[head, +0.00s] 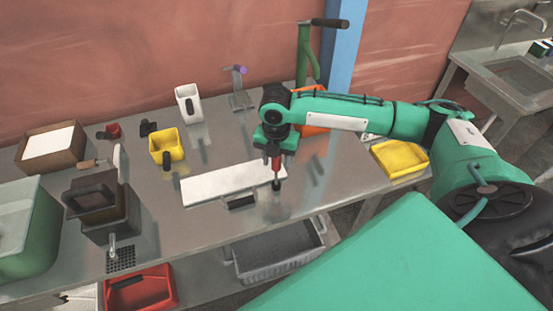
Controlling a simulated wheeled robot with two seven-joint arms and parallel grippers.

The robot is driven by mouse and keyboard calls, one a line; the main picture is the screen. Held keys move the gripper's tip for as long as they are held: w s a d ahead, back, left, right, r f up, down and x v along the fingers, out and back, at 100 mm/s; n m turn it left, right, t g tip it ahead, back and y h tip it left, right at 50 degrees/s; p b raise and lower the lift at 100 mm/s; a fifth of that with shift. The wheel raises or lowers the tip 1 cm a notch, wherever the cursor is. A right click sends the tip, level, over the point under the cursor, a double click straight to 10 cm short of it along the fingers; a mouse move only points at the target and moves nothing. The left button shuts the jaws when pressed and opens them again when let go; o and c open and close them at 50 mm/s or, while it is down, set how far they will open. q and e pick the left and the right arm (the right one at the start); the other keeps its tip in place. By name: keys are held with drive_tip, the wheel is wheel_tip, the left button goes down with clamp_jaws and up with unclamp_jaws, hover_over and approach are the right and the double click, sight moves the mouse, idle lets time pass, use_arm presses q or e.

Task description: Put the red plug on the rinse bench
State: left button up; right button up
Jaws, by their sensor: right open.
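My right gripper (274,147) points down over the middle of the steel table, at the right end of a white board. It is open. A slim red piece with a dark end (276,178) shows upright directly below it; I cannot tell whether this is the red plug or whether the jaws touch it. Another small red and dark piece (112,131) lies at the back left of the table. A steel bench with a sink (512,85) stands at the far right; it may be the rinse bench. My left gripper is not in view.
The steel table (215,235) also bears a yellow bin (160,143), a white container (188,103) and the white board (215,187). A dark hopper-like device (100,205) and a green tank (25,235) stand left. A yellow tray (400,158) is right. A grey crate (275,255) is below.

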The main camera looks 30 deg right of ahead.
wheel_tip(320, 180, up, 11)
drive_tip(key=b, duration=0.3)
drive_tip(key=shift+w+r, duration=0.1)
drive_tip(key=shift+r, duration=0.55)
